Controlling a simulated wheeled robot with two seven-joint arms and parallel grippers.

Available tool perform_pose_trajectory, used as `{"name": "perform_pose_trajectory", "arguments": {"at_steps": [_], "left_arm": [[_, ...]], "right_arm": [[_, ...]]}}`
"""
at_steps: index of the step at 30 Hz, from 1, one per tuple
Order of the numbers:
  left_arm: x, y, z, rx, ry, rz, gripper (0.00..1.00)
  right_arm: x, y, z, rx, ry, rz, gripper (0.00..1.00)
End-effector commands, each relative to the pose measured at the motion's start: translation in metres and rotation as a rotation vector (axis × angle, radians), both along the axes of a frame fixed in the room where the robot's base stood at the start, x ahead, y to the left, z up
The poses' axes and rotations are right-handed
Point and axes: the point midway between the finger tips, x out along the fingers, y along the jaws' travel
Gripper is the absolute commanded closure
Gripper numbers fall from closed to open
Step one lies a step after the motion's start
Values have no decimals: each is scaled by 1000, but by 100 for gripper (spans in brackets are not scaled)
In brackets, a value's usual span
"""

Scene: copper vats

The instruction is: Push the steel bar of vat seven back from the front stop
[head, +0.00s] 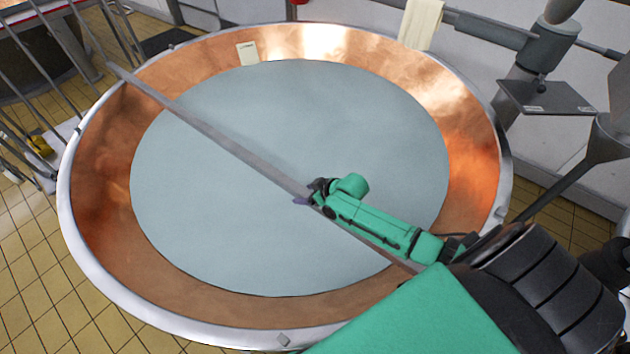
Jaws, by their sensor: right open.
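The steel bar (222,139) lies across the copper vat (103,230), from the rim at the upper left to the lower right. Its lower right end is hidden behind my right arm. The vat holds a pale grey-blue liquid (250,200). My right gripper (304,200) is over the middle of the vat, at the bar. Its fingers are small and dark here, and I cannot tell whether they touch the bar. It is open. My left gripper is not in view.
A cream tag (248,53) is on the vat's far inner wall. A cream cloth (421,22) hangs at the back right. A grey post with a flat plate (545,96) stands to the right. Metal railings (60,75) are at the left. Tiled floor (35,270) shows at lower left.

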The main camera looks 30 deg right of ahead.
Motion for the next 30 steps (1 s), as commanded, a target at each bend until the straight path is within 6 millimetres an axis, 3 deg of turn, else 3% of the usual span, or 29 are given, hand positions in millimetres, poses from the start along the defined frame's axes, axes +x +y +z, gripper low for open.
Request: {"name": "perform_pose_trajectory", "arguments": {"at_steps": [15,21,30], "left_arm": [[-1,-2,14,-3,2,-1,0],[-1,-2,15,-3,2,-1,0],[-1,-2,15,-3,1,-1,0]], "right_arm": [[-81,-32,87,-2,2,1,25],[-90,-35,98,0,-1,1,25],[-90,-35,99,0,-2,1,25]]}}
